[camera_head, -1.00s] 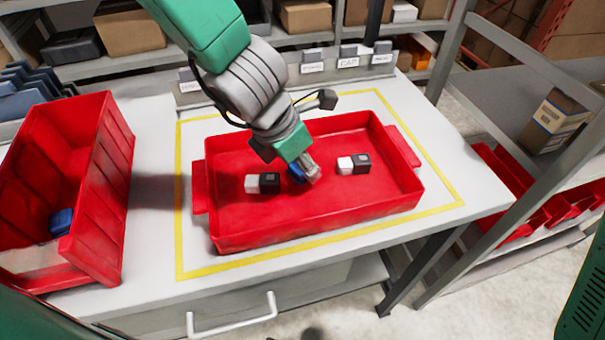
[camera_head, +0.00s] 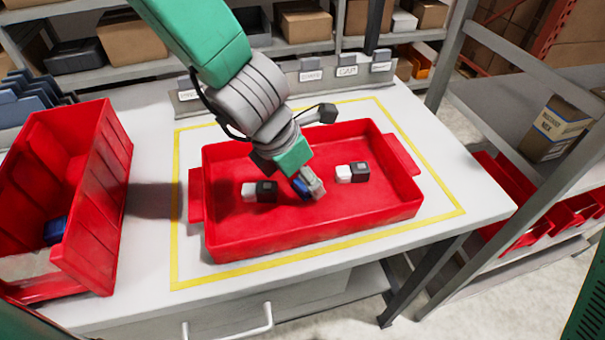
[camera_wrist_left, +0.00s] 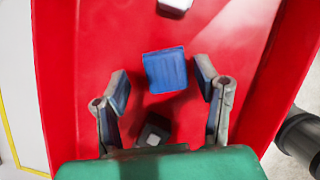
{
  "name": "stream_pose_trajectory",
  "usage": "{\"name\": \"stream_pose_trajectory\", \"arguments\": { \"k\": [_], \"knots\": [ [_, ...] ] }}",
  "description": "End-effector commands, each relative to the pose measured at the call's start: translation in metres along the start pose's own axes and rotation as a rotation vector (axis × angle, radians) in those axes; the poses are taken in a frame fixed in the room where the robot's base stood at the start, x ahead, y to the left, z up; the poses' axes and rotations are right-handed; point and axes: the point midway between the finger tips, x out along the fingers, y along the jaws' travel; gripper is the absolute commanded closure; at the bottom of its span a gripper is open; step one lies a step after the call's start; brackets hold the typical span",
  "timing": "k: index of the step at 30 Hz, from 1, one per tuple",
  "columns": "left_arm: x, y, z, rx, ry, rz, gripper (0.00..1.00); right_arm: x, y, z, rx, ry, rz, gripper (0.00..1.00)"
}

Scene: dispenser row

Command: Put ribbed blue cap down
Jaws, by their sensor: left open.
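The ribbed blue cap (camera_head: 301,188) is in the red tray (camera_head: 315,231), between two black-and-white pieces. In the left wrist view the cap (camera_wrist_left: 165,70) shows its ridged blue face against the red tray floor. My left gripper (camera_head: 309,187) reaches down into the tray over the cap. Its fingers (camera_wrist_left: 162,84) are open, one on each side of the cap, with a narrow gap showing at each side. In the head view the gripper partly hides the cap. My right gripper is not in view.
One black-and-white piece (camera_head: 260,191) lies left of the gripper in the tray, another (camera_head: 352,173) right of it. A tilted red bin (camera_head: 90,200) with a blue piece (camera_head: 56,230) stands at the left. Labelled holders (camera_head: 347,72) line the back edge. The tray's right end is clear.

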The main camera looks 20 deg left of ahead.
Motion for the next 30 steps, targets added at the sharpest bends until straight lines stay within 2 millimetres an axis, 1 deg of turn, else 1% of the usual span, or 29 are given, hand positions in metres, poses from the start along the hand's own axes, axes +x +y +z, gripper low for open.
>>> {"name": "stream_pose_trajectory", "arguments": {
  "k": [1,9,12,15,18,21,30],
  "knots": [
    [-0.013,0.001,0.002,0.001,-0.003,0.002,0.43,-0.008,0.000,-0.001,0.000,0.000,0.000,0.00],
    [-0.075,0.001,0.003,-0.001,-0.003,0.000,0.43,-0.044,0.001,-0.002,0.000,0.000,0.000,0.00],
    [-0.093,0.002,0.002,-0.002,-0.003,0.000,0.43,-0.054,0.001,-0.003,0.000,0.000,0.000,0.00],
    [-0.104,0.002,0.001,-0.002,-0.001,-0.001,0.43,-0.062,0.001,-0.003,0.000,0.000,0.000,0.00],
    [-0.112,0.001,0.001,-0.001,-0.001,0.000,0.43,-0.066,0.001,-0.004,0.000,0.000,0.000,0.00],
    [-0.114,0.001,0.001,-0.001,-0.001,-0.001,0.43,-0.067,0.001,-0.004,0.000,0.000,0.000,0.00],
    [-0.114,0.001,0.000,-0.001,-0.001,-0.001,0.43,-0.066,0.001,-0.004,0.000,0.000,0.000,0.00]
  ]
}}
